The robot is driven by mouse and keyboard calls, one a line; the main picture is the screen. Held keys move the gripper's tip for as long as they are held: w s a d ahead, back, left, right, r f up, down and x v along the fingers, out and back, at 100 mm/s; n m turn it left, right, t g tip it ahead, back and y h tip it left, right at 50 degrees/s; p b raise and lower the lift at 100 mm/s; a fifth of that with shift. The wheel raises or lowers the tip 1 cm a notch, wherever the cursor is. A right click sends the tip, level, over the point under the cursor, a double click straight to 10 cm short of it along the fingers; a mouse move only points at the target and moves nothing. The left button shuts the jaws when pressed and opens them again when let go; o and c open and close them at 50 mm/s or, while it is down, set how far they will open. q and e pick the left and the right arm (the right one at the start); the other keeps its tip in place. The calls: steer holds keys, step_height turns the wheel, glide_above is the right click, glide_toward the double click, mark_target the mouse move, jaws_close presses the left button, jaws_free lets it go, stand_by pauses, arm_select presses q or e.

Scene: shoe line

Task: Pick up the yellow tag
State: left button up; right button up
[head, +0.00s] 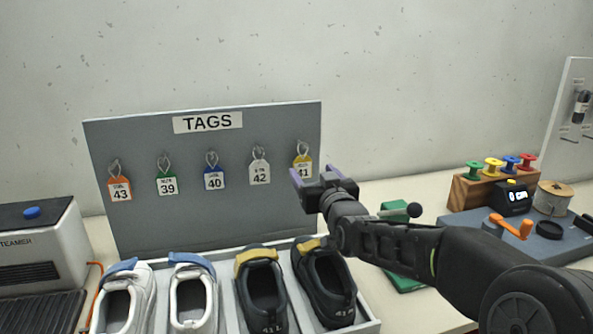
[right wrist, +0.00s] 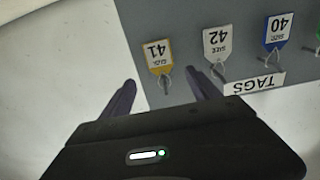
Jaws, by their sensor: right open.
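The yellow tag (head: 303,167), marked 41, hangs by a loop from the right end of the grey tag board (head: 200,130) in the head view. It also shows in the right wrist view (right wrist: 158,58), upside down. My right gripper (head: 312,174) is in front of the board close to the tag, and covers its lower right part in the head view. In the right wrist view its two open fingers (right wrist: 160,88) stand apart, with the tag's loop and hook between and beyond their tips. Nothing is held. My left gripper is not in view.
Orange, green, blue and white tags hang left of the yellow one; the white tag 42 (head: 260,172) is its neighbour. A tray of shoes (head: 368,325) stands below the board. A spool rack (head: 468,192) stands at the right, a steamer (head: 40,255) at the left.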

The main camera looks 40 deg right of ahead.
mark_target(303, 163)
steer(key=shift+p+x, duration=0.35)
steer(key=shift+x, duration=1.2)
steer(key=shift+f, duration=0.15)
steer(key=shift+w, duration=0.3)
steer(key=p+x, duration=0.1)
steer(key=x, duration=0.2)
steer(key=shift+w+p, duration=0.25)
steer(key=shift+p, duration=0.15)
steer(key=shift+w+d+f, duration=0.1)
steer(key=shift+w+d, duration=0.15)
steer(key=shift+w, duration=0.25)
